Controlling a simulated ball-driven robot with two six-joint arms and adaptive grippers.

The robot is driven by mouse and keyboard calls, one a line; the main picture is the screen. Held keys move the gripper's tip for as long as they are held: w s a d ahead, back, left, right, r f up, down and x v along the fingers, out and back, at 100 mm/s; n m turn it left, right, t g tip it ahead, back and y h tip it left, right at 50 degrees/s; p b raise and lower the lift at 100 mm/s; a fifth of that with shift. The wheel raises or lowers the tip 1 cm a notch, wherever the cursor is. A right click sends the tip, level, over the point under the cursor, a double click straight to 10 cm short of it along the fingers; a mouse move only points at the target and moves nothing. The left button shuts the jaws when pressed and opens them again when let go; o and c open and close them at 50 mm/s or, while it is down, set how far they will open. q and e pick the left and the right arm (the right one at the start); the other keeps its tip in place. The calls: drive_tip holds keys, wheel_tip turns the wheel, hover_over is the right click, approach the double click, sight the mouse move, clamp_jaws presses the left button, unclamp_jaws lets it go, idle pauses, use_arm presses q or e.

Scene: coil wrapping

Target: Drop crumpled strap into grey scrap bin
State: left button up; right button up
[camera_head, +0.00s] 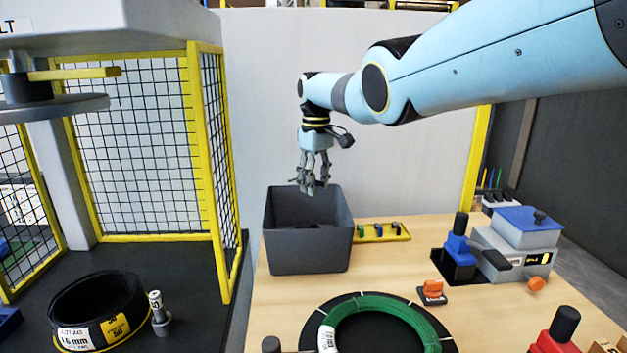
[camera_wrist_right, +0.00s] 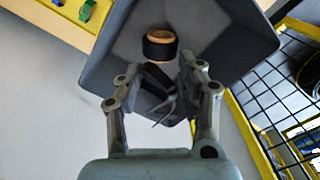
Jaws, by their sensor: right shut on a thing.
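The grey scrap bin (camera_head: 308,250) stands on the wooden table, open at the top. My right gripper (camera_head: 311,188) points down over the bin, with its fingertips near the level of the back rim. In the right wrist view the right gripper (camera_wrist_right: 161,72) is shut on the crumpled strap (camera_wrist_right: 160,92), a dark, bent piece with thin ends sticking out. The bin (camera_wrist_right: 237,32) shows beyond the fingers there. The strap is too small to make out in the head view. My left gripper is in neither view.
A dark roll with a tan core (camera_wrist_right: 160,47) lies inside the bin. A yellow tray (camera_head: 383,239) with small coloured parts is right of the bin. A green coil (camera_head: 385,306) lies in front. A yellow-framed mesh guard (camera_head: 213,160) stands at left.

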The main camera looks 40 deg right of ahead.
wheel_tip(320, 180, down, 4)
drive_tip(key=b, duration=0.2)
drive_tip(key=shift+b, duration=0.4)
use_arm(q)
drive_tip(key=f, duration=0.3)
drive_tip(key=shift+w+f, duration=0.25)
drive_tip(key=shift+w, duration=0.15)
use_arm(e)
drive_tip(key=o, duration=1)
wheel_tip(320, 180, up, 12)
